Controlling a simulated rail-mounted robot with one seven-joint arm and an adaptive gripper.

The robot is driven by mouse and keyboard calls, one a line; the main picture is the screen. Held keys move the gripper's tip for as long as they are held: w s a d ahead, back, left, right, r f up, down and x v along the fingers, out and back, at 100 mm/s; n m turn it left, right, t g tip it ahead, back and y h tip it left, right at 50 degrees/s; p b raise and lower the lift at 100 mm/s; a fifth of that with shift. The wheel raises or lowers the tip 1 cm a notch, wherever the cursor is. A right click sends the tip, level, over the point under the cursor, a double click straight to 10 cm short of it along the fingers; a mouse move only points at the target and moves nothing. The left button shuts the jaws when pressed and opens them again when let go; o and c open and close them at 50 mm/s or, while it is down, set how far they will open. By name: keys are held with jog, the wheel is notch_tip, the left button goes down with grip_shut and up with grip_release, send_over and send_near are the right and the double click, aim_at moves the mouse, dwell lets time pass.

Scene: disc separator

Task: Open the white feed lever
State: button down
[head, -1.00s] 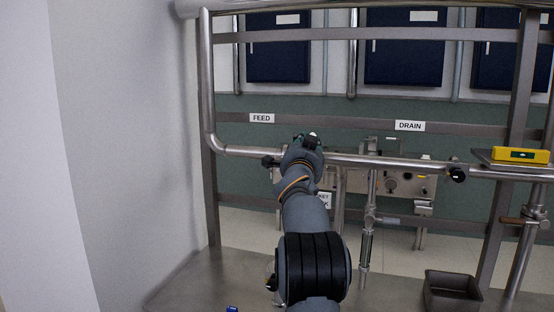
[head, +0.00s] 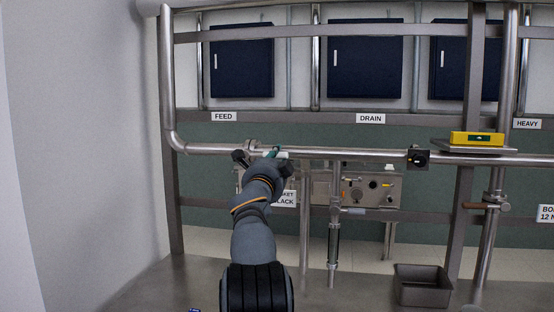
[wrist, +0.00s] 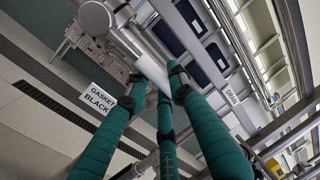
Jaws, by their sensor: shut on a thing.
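The white feed lever (wrist: 150,68) shows in the wrist view as a smooth white bar running from a metal pipe fitting down between my teal fingers. My gripper (wrist: 158,86) is shut on it, with dark fingertips on both sides of the bar. The lever's lower end is partly hidden by the fingers. In the head view, my gripper (head: 271,153) is at the horizontal pipe, right of and below the FEED label (head: 223,116). A small white part of the lever (head: 283,155) shows beside the teal fingers; my wrist hides the rest.
The steel pipe (head: 350,154) runs across the frame, with a black-handled valve (head: 418,158) below and right of the DRAIN label (head: 370,118). A control panel (head: 372,188) sits behind. A yellow device (head: 477,138) rests at right; a grey tray (head: 422,285) stands below.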

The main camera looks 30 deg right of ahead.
jog(key=shift+f, duration=0.2)
dwell(0.4)
jog(key=c, duration=1.5)
grip_release()
jog(key=shift+s+a, duration=0.1)
jog(key=v, duration=1.1)
jog(key=shift+s+a+f, duration=0.1)
jog(key=shift+s+a, duration=0.15)
jog(key=x, duration=1.1)
jog(key=shift+w+d, duration=0.1)
jog(key=shift+d, duration=0.05)
jog(key=shift+w+d, duration=0.2)
jog(key=shift+w, duration=0.1)
jog(key=shift+r, duration=0.25)
